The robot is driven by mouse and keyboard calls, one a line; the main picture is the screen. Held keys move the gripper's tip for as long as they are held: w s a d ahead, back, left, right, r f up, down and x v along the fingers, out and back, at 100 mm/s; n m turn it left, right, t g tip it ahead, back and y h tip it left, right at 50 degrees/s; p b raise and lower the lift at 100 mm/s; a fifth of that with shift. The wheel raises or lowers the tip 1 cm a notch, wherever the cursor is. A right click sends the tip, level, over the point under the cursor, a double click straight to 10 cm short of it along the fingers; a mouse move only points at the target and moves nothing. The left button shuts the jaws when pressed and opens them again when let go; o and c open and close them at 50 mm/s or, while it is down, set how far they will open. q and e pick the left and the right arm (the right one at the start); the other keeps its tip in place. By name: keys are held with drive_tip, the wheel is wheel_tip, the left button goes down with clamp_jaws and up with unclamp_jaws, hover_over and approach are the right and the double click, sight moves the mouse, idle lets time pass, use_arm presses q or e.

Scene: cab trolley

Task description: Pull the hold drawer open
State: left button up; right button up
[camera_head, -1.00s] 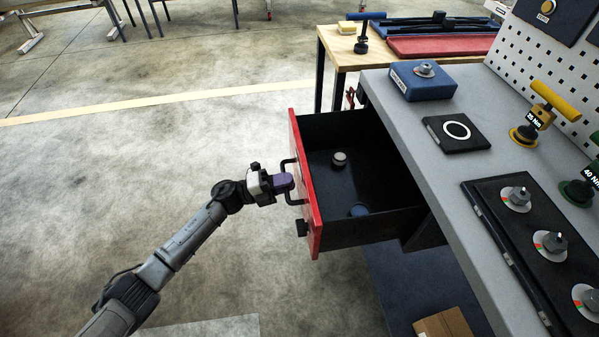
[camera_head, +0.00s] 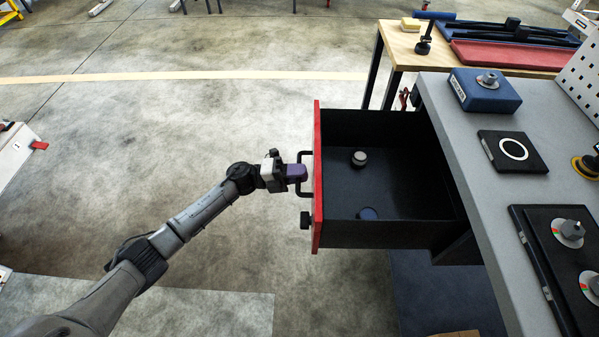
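The hold drawer (camera_head: 390,232) has a red front (camera_head: 318,180) and a dark, deep box. It stands well out from under the grey bench, open at the top. A black bar handle (camera_head: 305,194) is on the red front. My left gripper (camera_head: 298,173), with purple fingers, is at the handle and appears closed around its bar, though the fingertips partly hide the grip. Inside the drawer are a small grey-topped round piece (camera_head: 359,158) and a flat blue disc (camera_head: 368,213). My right gripper is not in view.
The grey bench top (camera_head: 455,150) holds a blue block (camera_head: 484,92), a black plate with a white ring (camera_head: 514,150) and a black case (camera_head: 540,250). Floor left of the drawer is clear.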

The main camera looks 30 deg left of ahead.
use_arm(q)
drive_tip(key=o, duration=0.4)
drive_tip(key=shift+o, duration=0.2)
drive_tip(key=p+v, duration=0.2)
drive_tip(key=v, duration=1.1)
drive_tip(key=shift+a, duration=0.35)
drive_tip(key=shift+s+f, duration=0.1)
drive_tip(key=shift+s, duration=0.05)
